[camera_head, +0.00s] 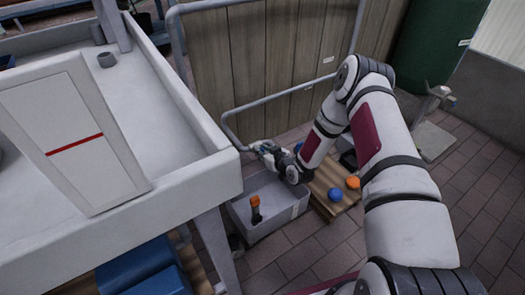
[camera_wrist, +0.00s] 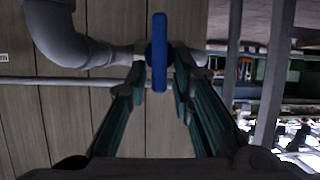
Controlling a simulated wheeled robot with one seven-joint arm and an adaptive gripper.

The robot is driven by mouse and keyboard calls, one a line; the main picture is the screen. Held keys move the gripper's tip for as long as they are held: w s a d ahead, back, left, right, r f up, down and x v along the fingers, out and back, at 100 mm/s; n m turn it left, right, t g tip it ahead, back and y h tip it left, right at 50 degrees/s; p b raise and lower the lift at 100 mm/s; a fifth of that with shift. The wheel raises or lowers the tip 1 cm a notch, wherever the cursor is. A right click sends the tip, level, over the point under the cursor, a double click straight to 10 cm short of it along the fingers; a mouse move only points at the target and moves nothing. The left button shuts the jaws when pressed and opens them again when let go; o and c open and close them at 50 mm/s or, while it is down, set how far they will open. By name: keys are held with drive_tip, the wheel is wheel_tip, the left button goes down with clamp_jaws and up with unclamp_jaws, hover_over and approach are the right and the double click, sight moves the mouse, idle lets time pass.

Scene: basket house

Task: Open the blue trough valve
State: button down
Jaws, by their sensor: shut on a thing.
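The blue valve handle (camera_wrist: 159,55) stands upright in the middle of the wrist view, on a grey pipe that runs across in front of wooden boards. My gripper (camera_wrist: 157,78) has its two fingers on either side of the handle and is shut on it. In the head view my gripper (camera_head: 264,147) is at the pipe's end by the corner of the white sink table, above the grey trough (camera_head: 275,217). The handle itself is mostly hidden by the gripper there. A dark bottle with an orange cap (camera_head: 256,208) stands in the trough.
The white sink table (camera_head: 190,178) fills the left, with a panel (camera_head: 75,140) bearing a red stripe. A wooden pallet (camera_head: 325,180) with a blue ball (camera_head: 335,194) and orange ball (camera_head: 353,182) lies right of the trough. A wooden wall (camera_head: 250,60) stands behind.

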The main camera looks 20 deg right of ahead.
drive_tip(key=shift+s+a+f+n+t+h, duration=0.1)
drive_tip(key=shift+a+f+n+t+h, duration=0.55)
drive_tip(key=shift+n, duration=1.55)
drive_tip(key=shift+s+f+n+t+h, duration=0.15)
drive_tip(key=shift+n+t+h, duration=0.95)
drive_tip(key=shift+n, duration=1.1)
drive_tip(key=shift+s+a+f+n+t+h, duration=0.1)
drive_tip(key=shift+a+f+n+t+h, duration=0.25)
drive_tip(key=shift+n+t+h, duration=1.2)
drive_tip(key=shift+n+g+y, duration=0.5)
drive_tip(key=shift+n+g, duration=0.25)
drive_tip(key=shift+g, duration=0.05)
drive_tip(key=c, duration=1.7)
unclamp_jaws()
drive_tip(key=s, duration=0.8)
drive_tip(key=s+a, duration=0.1)
drive_tip(key=s, duration=0.3)
